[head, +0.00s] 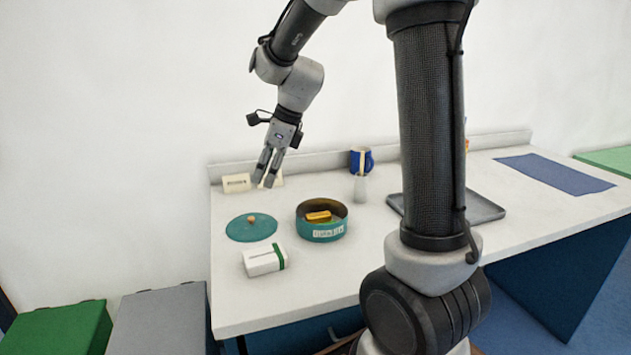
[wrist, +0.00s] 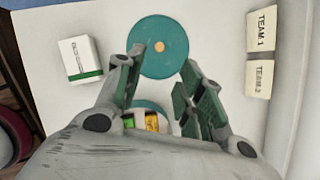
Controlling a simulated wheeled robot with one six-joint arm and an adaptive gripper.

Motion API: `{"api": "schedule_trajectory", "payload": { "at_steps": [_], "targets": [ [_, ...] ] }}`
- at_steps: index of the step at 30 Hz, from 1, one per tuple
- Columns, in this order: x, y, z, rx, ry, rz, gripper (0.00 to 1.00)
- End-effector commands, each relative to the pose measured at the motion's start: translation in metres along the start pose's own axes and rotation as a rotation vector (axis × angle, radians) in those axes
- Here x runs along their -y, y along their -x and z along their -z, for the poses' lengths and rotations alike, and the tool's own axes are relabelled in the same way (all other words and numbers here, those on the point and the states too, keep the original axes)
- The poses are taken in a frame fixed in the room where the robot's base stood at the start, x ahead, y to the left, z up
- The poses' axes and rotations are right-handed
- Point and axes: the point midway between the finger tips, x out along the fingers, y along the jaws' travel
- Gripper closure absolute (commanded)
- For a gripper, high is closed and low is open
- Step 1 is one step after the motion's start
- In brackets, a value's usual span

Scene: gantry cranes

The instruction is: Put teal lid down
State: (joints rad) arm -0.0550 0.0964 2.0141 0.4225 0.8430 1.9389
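The teal lid (head: 240,229), a round disc with a small orange knob, lies flat on the white table at its left part. It also shows in the wrist view (wrist: 148,65), beyond my fingertips. My gripper (head: 267,181) is above the table, behind and above the lid, pointing down. In the wrist view its two fingers (wrist: 165,72) are spread apart with nothing between them. The round teal tin (head: 322,232) stands open to the right of the lid, with a yellow item (head: 318,216) inside. In the wrist view my gripper partly hides the tin.
A white box with a green band (head: 264,260) lies in front of the lid. Cream team cards (head: 237,182) stand at the back left. A blue mug (head: 361,160), a grey tray (head: 486,208) and a blue mat (head: 556,173) are farther right.

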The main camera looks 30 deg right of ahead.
Motion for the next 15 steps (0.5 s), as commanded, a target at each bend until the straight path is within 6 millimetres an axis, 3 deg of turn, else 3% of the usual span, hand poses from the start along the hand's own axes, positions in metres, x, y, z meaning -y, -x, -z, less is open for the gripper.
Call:
{"api": "schedule_trajectory", "payload": {
  "at_steps": [5, 9, 15],
  "targets": [
    [-0.023, 0.036, 0.021, -0.024, 0.303, 0.037, 0.62],
    [-0.063, 0.081, 0.061, -0.093, 0.796, 0.079, 0.62],
    [-0.119, 0.122, 0.128, -0.252, 1.522, 0.082, 0.62]
  ]
}}
